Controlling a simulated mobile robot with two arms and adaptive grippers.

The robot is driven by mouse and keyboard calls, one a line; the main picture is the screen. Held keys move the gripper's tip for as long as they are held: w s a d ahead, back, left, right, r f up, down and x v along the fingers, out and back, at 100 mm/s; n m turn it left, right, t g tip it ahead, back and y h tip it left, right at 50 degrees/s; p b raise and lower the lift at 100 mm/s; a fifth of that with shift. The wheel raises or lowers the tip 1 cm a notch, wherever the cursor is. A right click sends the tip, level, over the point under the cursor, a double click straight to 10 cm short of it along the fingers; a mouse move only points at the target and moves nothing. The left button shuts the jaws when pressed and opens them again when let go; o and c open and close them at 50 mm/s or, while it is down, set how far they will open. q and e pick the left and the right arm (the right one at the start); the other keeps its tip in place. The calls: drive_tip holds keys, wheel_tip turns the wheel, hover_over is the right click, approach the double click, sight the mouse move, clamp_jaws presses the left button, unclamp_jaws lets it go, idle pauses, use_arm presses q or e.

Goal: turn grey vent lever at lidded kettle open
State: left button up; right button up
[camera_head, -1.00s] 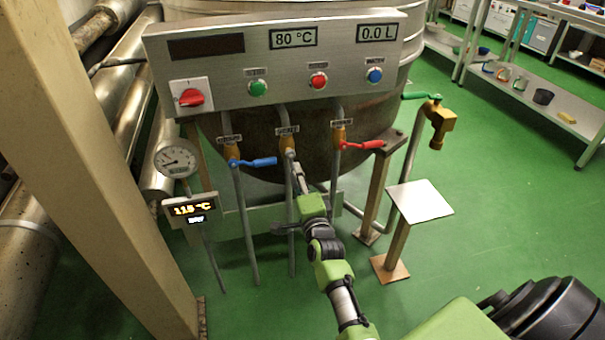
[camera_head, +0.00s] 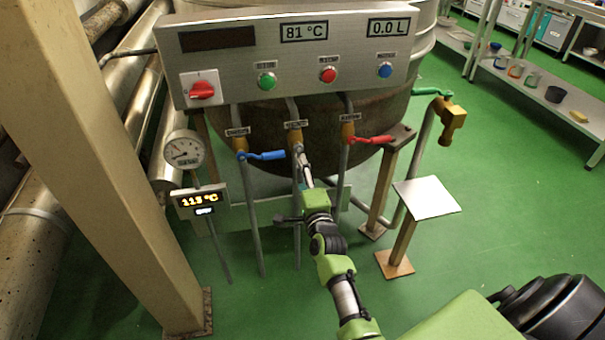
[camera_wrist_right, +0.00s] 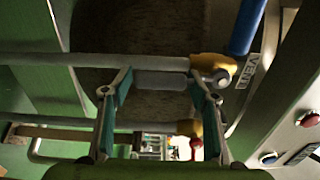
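The kettle (camera_head: 280,118) stands behind a row of valves under its control panel. The grey vent lever (camera_wrist_right: 160,81) belongs to the middle valve. In the right wrist view it runs beside the valve's grey pipe, next to the brass valve body (camera_wrist_right: 210,67) and a VENT label (camera_wrist_right: 252,70). My right gripper (camera_head: 305,172) is at this valve in the head view. In the wrist view its two fingers (camera_wrist_right: 160,85) stand wide apart, with the lever between their tips. Firm contact with the lever cannot be told. My left gripper is not in view.
A blue lever (camera_head: 264,156) is left of the vent valve and a red lever (camera_head: 372,140) right of it. A gauge and small display (camera_head: 199,200) stand left. A brass tap (camera_head: 450,120) and a square-topped post (camera_head: 428,198) stand right.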

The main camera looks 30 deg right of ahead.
drive_tip(key=v, duration=0.7)
drive_tip(key=shift+s, duration=0.25)
drive_tip(key=shift+r, duration=0.1)
